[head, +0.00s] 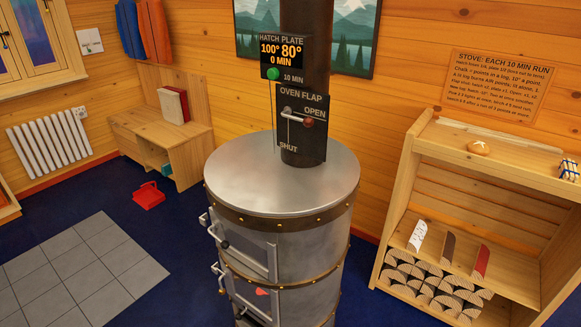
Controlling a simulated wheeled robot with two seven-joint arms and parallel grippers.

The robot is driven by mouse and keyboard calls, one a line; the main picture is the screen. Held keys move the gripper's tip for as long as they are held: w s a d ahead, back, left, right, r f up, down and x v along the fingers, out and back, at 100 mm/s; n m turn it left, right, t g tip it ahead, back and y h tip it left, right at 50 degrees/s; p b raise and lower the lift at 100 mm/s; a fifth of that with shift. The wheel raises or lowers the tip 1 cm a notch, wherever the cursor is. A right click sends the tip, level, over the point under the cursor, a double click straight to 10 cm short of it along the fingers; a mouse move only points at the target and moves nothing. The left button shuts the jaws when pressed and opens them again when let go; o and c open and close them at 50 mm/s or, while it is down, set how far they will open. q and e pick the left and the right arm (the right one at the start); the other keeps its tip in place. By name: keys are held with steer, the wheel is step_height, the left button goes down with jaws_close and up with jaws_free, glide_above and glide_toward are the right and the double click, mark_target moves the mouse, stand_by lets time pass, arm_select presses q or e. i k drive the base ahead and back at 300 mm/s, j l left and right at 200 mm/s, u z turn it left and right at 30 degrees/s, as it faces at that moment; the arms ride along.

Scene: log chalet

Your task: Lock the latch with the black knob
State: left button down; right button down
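The grey metal stove (319,245) stands at the centre of the head view, round with brown riveted bands. On its front left side is an upper hatch door (252,256), which looks close to the body. A small black knob (225,244) sits at the left part of this door, beside metal latch parts (206,219). I cannot tell whether the latch is locked. Below is a lower door (240,296) with metal fittings and a red piece (262,292) near it. Neither of my grippers is in view.
A black panel (302,150) on the flue carries the oven flap lever, its knob near OPEN. A wooden shelf (500,135) with logs stands right. A bench (160,120) and red dustpan (148,197) are left.

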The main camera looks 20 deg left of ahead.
mark_target(224, 245)
steer(key=u, duration=1.2)
